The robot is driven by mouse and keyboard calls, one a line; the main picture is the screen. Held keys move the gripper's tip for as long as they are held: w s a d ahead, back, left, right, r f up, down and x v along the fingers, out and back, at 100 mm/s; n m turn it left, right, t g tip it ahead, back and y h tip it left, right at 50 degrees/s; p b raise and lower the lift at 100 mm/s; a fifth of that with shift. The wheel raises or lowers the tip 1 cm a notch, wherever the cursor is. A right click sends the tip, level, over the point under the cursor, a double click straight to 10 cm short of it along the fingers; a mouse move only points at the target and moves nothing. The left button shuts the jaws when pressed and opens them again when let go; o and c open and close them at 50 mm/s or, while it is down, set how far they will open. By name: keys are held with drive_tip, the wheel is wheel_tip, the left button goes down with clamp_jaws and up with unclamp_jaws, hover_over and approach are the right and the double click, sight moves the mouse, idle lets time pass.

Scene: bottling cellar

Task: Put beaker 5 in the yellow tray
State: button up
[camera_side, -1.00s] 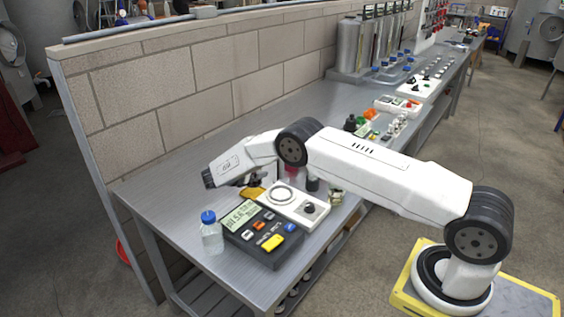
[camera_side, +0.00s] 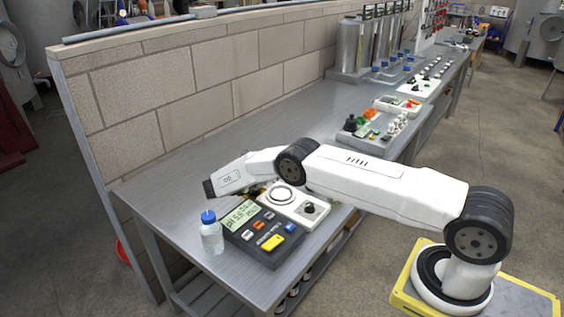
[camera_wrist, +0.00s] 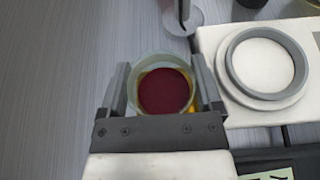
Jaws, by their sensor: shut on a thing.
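A round clear beaker (camera_wrist: 165,91) with dark red liquid shows from above in the wrist view. No number can be read on it. My gripper (camera_wrist: 163,86) is shut on it, one finger on each side. A bit of yellow (camera_wrist: 190,106) shows beside and below the beaker, probably the yellow tray; most of it is hidden. I cannot tell whether the beaker touches it. In the side view my arm hides the gripper and the beaker.
A white stirrer-like device with a round plate (camera_wrist: 265,63) stands close on the right in the wrist view. A dark meter with coloured buttons (camera_side: 262,236) and a blue-capped bottle (camera_side: 211,234) are near the bench's front end. Bare bench (camera_side: 165,180) lies to the left.

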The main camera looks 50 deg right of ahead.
drive_tip(key=shift+f, duration=0.1)
drive_tip(key=o, duration=1.1)
drive_tip(key=shift+r, duration=0.2)
drive_tip(key=v, duration=1.2)
drive_tip(key=shift+f, duration=0.1)
